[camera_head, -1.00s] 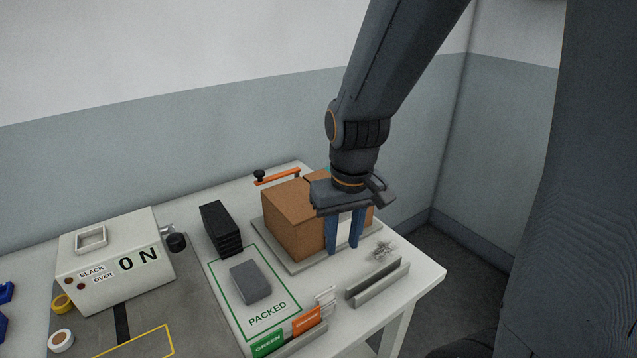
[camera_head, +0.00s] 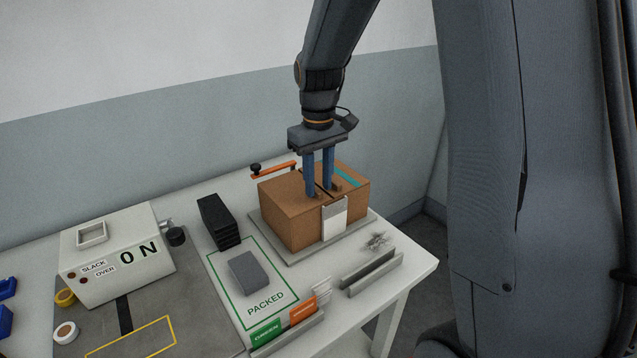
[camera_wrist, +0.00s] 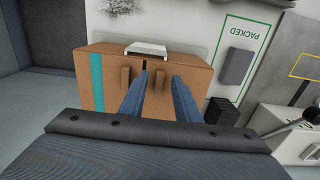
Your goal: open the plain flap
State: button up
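The brown cardboard box (camera_head: 290,222) stands on a grey base plate. Its top has two flaps meeting at a dark seam, both lying closed. The plain flap (camera_head: 287,190) is on the left in the head view and on the right in the wrist view (camera_wrist: 197,72). The other flap carries a teal stripe (camera_wrist: 97,80). Each flap has a small brown tab by the seam. My gripper (camera_head: 321,193) is open, pointing down at the box top. In the wrist view the plain flap's tab (camera_wrist: 158,78) appears between my fingertips; contact cannot be told.
A white piece (camera_head: 335,214) sits on the box's front at the seam. An orange bar with a black knob (camera_head: 275,170) lies behind the box. Black stacked trays (camera_head: 218,222) and a grey block (camera_head: 248,272) stand to the left. A grey rail (camera_head: 371,271) lies in front.

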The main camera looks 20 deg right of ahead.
jog(key=shift+f, duration=0.7)
grip_shut()
